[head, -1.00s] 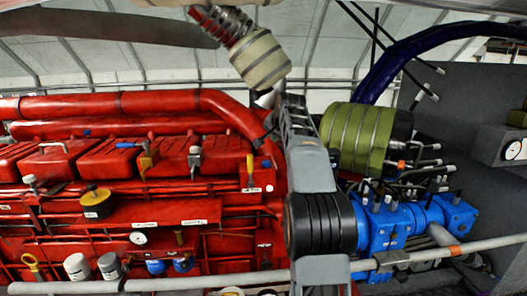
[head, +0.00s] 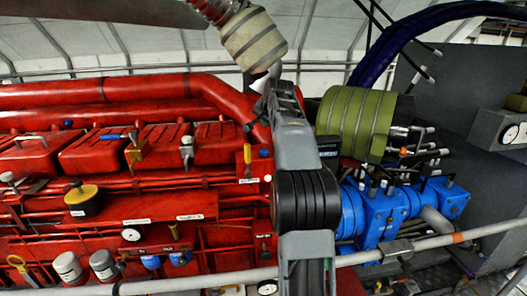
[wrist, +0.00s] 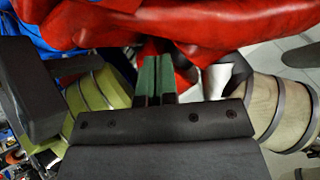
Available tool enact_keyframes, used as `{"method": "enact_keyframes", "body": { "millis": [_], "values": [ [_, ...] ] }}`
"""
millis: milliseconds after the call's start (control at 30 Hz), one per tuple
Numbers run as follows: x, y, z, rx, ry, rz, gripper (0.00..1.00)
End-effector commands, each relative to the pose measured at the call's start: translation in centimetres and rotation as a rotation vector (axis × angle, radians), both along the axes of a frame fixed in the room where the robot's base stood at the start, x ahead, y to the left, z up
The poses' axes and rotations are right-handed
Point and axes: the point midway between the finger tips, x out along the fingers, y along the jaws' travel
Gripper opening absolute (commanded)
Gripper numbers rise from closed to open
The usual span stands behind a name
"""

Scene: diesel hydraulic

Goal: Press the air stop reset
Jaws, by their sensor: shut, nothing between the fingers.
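I cannot tell which part is the air stop reset; the labels are too small to read. The red engine (head: 215,92) fills the left and middle of the head view. It carries a yellow-handled lever (head: 247,156), a small blue knob (head: 265,153) beside it and a second yellow-handled lever (head: 134,156). In the wrist view my gripper (wrist: 157,75) has green fingers, shut together and empty. They point towards red engine surfaces (wrist: 210,20), with no clear contact visible. In the head view my arm hides the gripper and part of the engine.
A green banded cylinder (head: 343,115) and blue hydraulic pumps (head: 383,213) lie right of my arm. A cream banded pipe (head: 254,40) hangs above. A long grey rail (head: 200,281) crosses the front. A grey cabinet (head: 450,90) stands at the right.

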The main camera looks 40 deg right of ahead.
Motion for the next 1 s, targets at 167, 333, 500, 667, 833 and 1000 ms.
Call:
{"method": "enact_keyframes", "body": {
  "millis": [167, 333, 500, 667, 833, 1000],
  "values": [
    [0.0, 0.2, -2.3, 0.002, 0.002, 0.001, 0.00],
    [0.0, 0.3, -4.3, 0.000, 0.002, 0.004, 0.00],
    [0.1, 0.2, -6.2, -0.001, 0.000, 0.004, 0.00],
    [0.1, 0.2, -6.9, 0.000, -0.001, 0.003, 0.00],
    [0.1, 0.2, -7.1, 0.000, -0.001, 0.003, 0.00],
    [0.1, 0.2, -7.1, 0.000, -0.001, 0.003, 0.00]
  ]
}}
